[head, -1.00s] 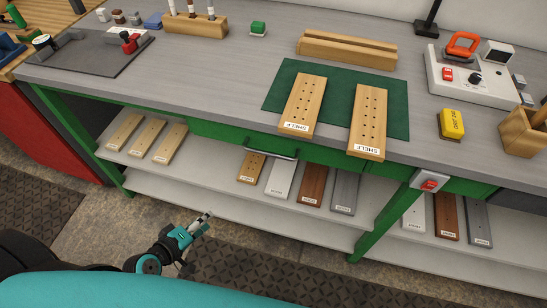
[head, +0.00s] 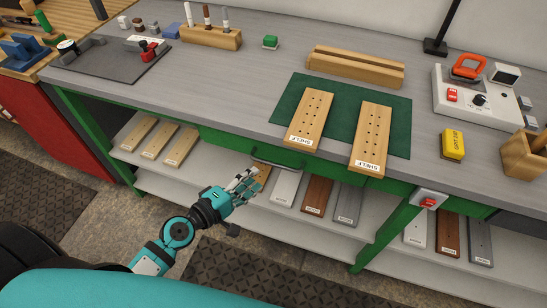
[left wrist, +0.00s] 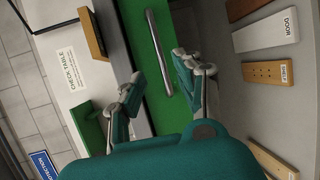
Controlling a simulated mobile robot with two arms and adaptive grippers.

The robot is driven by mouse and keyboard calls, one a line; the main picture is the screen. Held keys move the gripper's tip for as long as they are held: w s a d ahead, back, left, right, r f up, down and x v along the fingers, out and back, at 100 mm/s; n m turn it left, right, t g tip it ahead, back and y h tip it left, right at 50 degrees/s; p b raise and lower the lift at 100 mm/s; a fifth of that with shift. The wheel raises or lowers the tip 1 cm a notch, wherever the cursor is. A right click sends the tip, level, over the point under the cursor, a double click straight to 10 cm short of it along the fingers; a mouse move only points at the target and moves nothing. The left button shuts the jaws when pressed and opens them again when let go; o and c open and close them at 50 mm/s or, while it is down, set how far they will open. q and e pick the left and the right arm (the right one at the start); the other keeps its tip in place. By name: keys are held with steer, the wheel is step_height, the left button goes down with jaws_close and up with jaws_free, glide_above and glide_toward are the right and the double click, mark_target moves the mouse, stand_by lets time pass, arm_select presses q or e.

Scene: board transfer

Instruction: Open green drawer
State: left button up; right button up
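The green drawer (head: 236,144) is set under the front edge of the grey workbench and looks closed. Its silver bar handle (head: 277,164) runs along the front. My left gripper (head: 256,178) is just left of and below the handle, with its fingers pointing towards it. In the left wrist view the handle (left wrist: 158,52) stands against the green front (left wrist: 135,30). There my left gripper (left wrist: 158,84) has its fingers spread on either side of the handle's line, with nothing between the tips. My right gripper is not in view.
Two wooden shelf boards (head: 311,118) lie on a green mat (head: 343,105) on the bench (head: 250,75). Below the drawer, a lower shelf (head: 290,224) holds several boards, close to my left gripper. A red switch box (head: 429,201) hangs on the bench front at right.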

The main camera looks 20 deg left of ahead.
mark_target(274, 163)
arm_select(q)
steer(key=p+x, duration=0.1)
steer(key=x, duration=0.8)
steer(key=shift+s, duration=0.1)
jaws_close()
